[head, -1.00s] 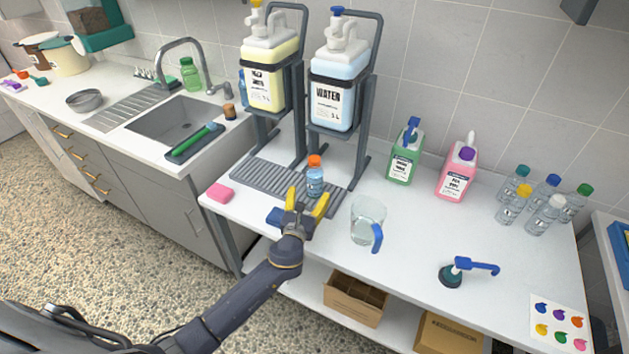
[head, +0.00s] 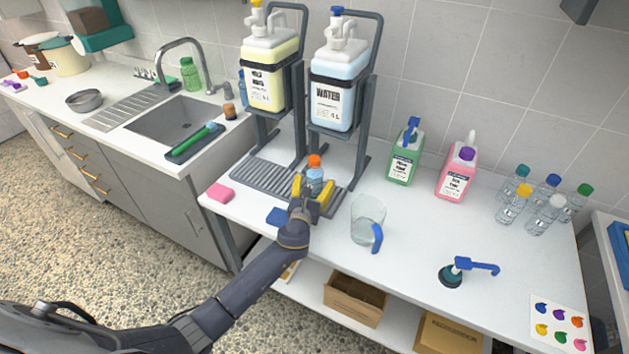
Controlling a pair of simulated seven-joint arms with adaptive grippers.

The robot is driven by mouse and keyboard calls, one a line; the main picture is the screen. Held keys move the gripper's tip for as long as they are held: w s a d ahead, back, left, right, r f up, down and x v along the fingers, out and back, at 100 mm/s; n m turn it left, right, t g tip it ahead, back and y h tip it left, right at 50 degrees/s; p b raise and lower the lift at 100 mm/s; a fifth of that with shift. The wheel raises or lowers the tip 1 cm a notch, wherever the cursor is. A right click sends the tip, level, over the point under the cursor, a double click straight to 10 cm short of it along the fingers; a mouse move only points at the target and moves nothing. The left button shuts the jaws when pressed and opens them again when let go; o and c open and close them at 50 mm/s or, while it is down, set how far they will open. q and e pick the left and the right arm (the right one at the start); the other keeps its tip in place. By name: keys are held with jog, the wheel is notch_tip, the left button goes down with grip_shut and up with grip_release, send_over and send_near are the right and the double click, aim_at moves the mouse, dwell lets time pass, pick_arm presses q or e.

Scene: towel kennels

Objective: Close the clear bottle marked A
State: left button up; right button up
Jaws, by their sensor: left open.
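A small clear bottle with bluish contents (head: 314,176) stands upright on the grey ribbed drip tray (head: 262,179). An orange cap (head: 314,161) sits on its top; whether it is screwed tight cannot be told. No letter A is readable on it. My left gripper (head: 314,192) is open, its yellow fingers either side of the bottle's lower part, which they partly hide. Whether they touch it cannot be told. My right gripper is not in view.
A clear jug with a blue handle (head: 367,220) stands right of the gripper. Pink (head: 220,193) and blue (head: 277,217) sponges lie near the front edge. The yellow (head: 268,75) and WATER (head: 333,95) containers stand behind. Several capped bottles (head: 513,204) stand right.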

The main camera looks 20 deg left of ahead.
pick_arm(q)
jog(key=shift+w, duration=0.2)
jog(key=shift+c, duration=0.6)
jog(key=c, duration=1.5)
jog(key=shift+r, duration=0.1)
jog(key=shift+r, duration=0.1)
notch_tip(320, 180, up, 20)
jog(key=shift+f, duration=0.15)
